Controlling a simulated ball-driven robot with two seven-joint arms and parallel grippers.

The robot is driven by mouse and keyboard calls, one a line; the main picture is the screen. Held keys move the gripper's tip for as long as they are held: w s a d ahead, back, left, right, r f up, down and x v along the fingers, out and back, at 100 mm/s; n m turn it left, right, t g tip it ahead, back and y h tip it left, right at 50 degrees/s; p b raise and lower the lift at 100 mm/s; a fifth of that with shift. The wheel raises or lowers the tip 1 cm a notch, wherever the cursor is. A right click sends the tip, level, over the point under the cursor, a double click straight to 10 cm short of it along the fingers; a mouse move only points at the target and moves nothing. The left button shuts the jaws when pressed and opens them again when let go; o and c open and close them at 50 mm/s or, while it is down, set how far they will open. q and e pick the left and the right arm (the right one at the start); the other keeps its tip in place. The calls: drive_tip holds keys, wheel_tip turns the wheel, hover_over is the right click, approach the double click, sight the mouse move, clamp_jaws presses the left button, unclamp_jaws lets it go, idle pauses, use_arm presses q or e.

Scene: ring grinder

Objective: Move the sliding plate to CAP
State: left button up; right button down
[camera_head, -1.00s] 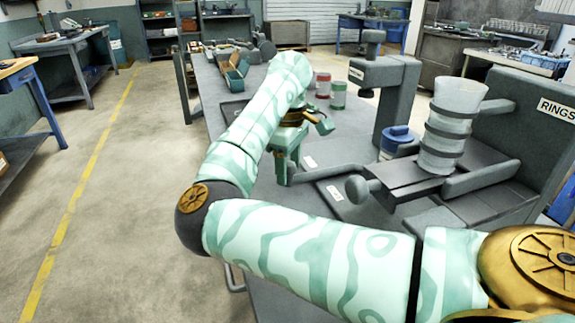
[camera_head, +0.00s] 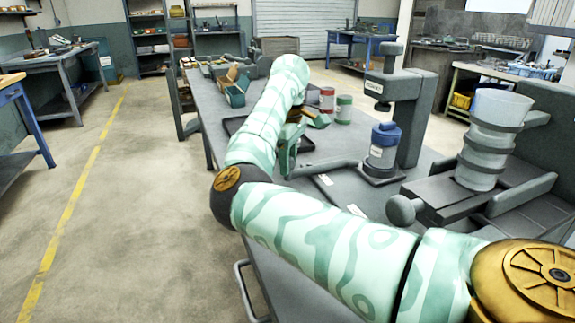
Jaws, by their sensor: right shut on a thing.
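My right gripper (camera_head: 288,160) shows partly behind my own arm. It is shut on the left end of a grey handle bar (camera_head: 325,167), which appears to belong to the sliding plate; its fingertips are hard to make out. The sliding plate (camera_head: 380,177) lies low at the foot of a grey press column (camera_head: 410,105). A blue-lidded jar (camera_head: 384,148) stands upright on it, about below the press head (camera_head: 378,90). A white label on that head is too small to read. My left gripper is out of view.
A clear ringed cup (camera_head: 490,145) stands on a grey slide with a round knob (camera_head: 402,208) at right. Red (camera_head: 327,100) and green (camera_head: 344,109) cans and a teal box (camera_head: 234,92) stand farther back. White labels lie on the table near the bar.

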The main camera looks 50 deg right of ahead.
drive_tip(key=shift+w+d+f+b, duration=0.2)
drive_tip(key=shift+w+d+b, duration=0.05)
drive_tip(key=shift+w, duration=0.2)
drive_tip(key=shift+w+d+f+b, duration=0.15)
drive_tip(key=shift+w+d+b, duration=0.05)
drive_tip(key=shift+w, duration=0.2)
drive_tip(key=shift+w+d+r, duration=0.1)
drive_tip(key=shift+w+d, duration=0.05)
drive_tip(key=shift+w, duration=0.15)
drive_tip(key=shift+w+r+b, duration=0.15)
drive_tip(key=shift+r+b, duration=0.05)
drive_tip(key=shift+b, duration=0.1)
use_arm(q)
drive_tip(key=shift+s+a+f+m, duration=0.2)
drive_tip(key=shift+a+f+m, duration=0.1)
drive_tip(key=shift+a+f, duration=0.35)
use_arm(e)
drive_tip(key=shift+r, duration=0.25)
